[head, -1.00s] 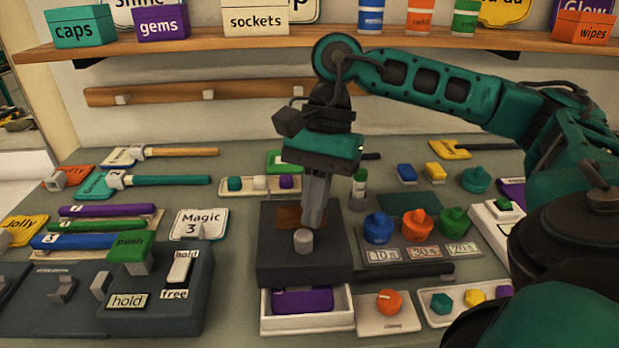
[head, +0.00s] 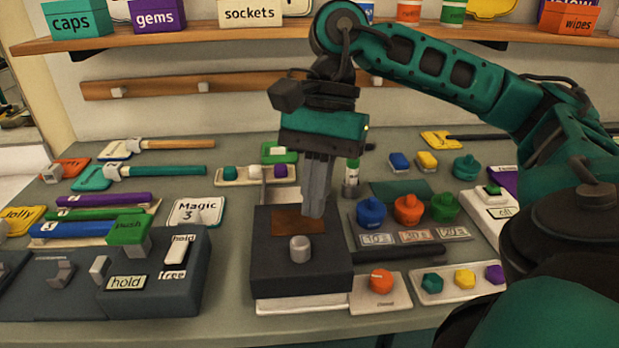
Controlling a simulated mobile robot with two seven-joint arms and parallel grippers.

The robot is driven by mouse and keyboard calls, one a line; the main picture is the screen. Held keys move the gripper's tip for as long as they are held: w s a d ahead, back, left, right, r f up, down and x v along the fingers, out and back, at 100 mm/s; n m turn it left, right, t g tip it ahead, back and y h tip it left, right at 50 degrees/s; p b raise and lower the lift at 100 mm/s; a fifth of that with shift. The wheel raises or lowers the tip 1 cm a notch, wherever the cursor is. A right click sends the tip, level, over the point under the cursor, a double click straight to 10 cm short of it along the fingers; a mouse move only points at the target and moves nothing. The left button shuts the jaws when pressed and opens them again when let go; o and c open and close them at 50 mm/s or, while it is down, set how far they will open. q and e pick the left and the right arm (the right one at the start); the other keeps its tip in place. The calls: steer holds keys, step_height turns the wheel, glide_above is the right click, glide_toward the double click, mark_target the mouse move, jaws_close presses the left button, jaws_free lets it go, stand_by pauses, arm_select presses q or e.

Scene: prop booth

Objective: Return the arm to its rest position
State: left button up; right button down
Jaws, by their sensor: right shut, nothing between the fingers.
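My right gripper (head: 314,212) is shut and empty, pointing down over the back right part of a dark box (head: 265,270). Its arm comes in from the right, and its green wrist hangs above the bench. The box has a grey knob (head: 300,249) and a brown patch (head: 290,222) on top. The box's white drawer (head: 305,304) shows only as a front strip below it and looks closed. My left gripper is not in view.
Coloured knobs (head: 407,209) and small blocks crowd the right of the box. A dark push-and-hold fixture (head: 150,280), pens and hammers (head: 155,171) lie left. A wooden shelf (head: 240,34) with boxes runs along the back wall.

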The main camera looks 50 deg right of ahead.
steer(key=p+v, duration=0.2)
steer(key=v, duration=0.8)
steer(key=shift+r, duration=0.15)
steer(key=shift+d, duration=0.15)
